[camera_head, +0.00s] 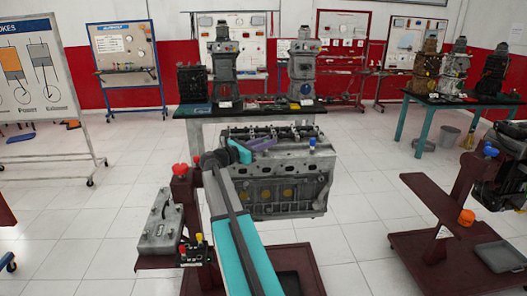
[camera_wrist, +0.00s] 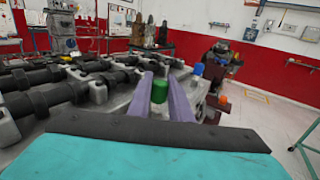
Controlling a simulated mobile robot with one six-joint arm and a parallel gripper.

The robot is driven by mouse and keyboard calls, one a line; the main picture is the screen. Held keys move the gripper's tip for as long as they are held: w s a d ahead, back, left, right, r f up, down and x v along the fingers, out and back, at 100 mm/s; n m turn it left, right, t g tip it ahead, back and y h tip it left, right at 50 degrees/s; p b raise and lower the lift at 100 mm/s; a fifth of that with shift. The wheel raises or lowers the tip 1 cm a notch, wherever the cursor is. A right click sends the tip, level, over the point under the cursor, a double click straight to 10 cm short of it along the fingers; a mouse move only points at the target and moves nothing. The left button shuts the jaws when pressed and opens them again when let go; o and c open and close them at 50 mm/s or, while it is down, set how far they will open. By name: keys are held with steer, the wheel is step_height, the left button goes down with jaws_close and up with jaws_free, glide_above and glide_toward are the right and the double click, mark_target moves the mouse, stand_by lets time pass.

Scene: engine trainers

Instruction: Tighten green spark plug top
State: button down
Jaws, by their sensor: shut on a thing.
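The green spark plug top (camera_wrist: 160,90) stands upright at the edge of the engine block (camera_wrist: 120,96), between the two purple fingers of my gripper (camera_wrist: 160,78) in the wrist view. The fingers are shut on its sides. In the head view my gripper (camera_head: 262,144) reaches over the top of the engine block (camera_head: 285,186), and the green top cannot be made out there. A blue top (camera_head: 322,148) stands on the block to the right of my gripper; it also shows in the wrist view (camera_wrist: 198,69), beyond the green top.
Black shafts and rockers (camera_wrist: 50,92) run along the block's top, left of my fingers. A maroon stand (camera_head: 450,205) with an orange knob (camera_head: 466,217) is on the right. A grey metal part (camera_head: 160,228) is at the left. Tables with engines stand behind. Tiled floor is free between.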

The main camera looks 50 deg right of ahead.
steer(key=shift+w+d+f+m+g+y+b, duration=0.1)
steer(key=shift+m+g+y+b, duration=0.2)
steer(key=shift+m+g+b, duration=0.7)
steer(key=shift+w+f+m+g+y+b, duration=0.1)
steer(key=shift+m+g+y+b, duration=0.3)
steer(key=shift+g+b, duration=1)
steer(key=shift+s+m+g+b, duration=0.1)
steer(key=shift+m+g+b, duration=0.25)
steer(key=shift+b, duration=0.2)
steer(key=shift+s+r+m+g+b, duration=0.1)
steer(key=shift+r+m+g+b, duration=0.1)
steer(key=shift+m+g+b, duration=0.1)
steer(key=c, duration=1.6)
jaws_free()
steer(key=shift+a, duration=0.2)
steer(key=b+v, duration=0.1)
steer(key=v, duration=0.6)
steer(key=b+v, duration=0.2)
steer(key=v, duration=0.4)
steer(key=shift+w+a+r, duration=0.2)
steer(key=shift+a, duration=0.1)
